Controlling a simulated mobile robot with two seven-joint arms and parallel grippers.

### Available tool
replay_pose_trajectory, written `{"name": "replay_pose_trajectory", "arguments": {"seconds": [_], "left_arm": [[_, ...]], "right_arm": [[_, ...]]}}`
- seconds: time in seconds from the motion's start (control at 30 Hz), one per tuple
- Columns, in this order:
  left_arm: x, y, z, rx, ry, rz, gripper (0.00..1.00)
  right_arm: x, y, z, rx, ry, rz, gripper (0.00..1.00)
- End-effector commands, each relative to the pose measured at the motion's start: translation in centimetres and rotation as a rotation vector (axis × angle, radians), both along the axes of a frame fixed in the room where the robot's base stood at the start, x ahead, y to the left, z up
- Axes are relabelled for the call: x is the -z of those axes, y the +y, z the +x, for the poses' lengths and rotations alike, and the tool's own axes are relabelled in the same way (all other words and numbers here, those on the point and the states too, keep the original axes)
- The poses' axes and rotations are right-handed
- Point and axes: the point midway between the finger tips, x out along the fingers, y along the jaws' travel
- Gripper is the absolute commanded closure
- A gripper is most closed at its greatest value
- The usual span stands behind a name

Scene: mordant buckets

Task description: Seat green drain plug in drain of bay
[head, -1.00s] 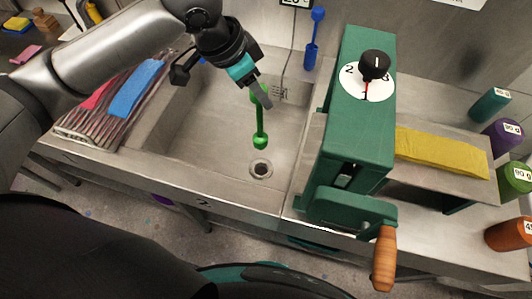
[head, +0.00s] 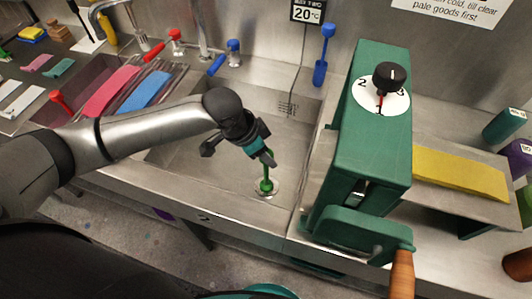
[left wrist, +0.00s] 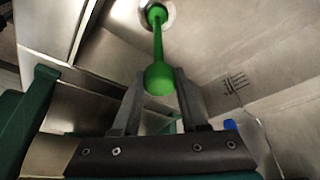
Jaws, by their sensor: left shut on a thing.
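The green drain plug (head: 267,185) has a thin stem with a rounded knob at one end and a wider end at the other. My left gripper (head: 268,160) is shut on its upper part, and in the left wrist view the knob of the plug (left wrist: 158,80) sits between the fingers. The stem stands nearly upright. Its lower end is at the round drain (head: 265,196) in the steel sink bay (head: 185,150) and covers the drain's middle. The drain rim (left wrist: 171,14) shows around that end in the left wrist view. I cannot tell how deep it sits. My right gripper is not visible.
A green cranked machine (head: 372,130) with a dial stands right of the bay, close to the drain. Pink (head: 110,92) and blue (head: 145,90) cloths lie on a ribbed rack at left. Taps (head: 175,42) line the back. A yellow cloth (head: 460,172) lies at right.

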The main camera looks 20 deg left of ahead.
Motion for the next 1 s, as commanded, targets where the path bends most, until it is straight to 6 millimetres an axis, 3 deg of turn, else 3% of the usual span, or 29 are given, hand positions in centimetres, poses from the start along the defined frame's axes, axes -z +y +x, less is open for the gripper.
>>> {"name": "replay_pose_trajectory", "arguments": {"seconds": [0.33, 0.37, 0.6, 0.87, 1.0], "left_arm": [[0.2, -0.1, 0.0, 0.001, -0.002, -0.001, 1.0], [0.2, 0.0, 0.0, 0.001, -0.001, 0.0, 0.54], [0.2, 0.0, 0.0, 0.001, -0.001, 0.0, 0.27], [0.1, 0.0, 0.0, 0.001, -0.002, 0.0, 0.27], [-1.0, 0.3, -0.2, 0.0, -0.001, 0.0, 0.27]], "right_arm": [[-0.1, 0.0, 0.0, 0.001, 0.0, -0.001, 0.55], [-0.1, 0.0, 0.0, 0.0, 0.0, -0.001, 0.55], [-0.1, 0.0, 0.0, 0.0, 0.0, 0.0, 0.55], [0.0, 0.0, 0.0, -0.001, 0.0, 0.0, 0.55], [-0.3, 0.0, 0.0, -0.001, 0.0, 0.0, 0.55]]}}
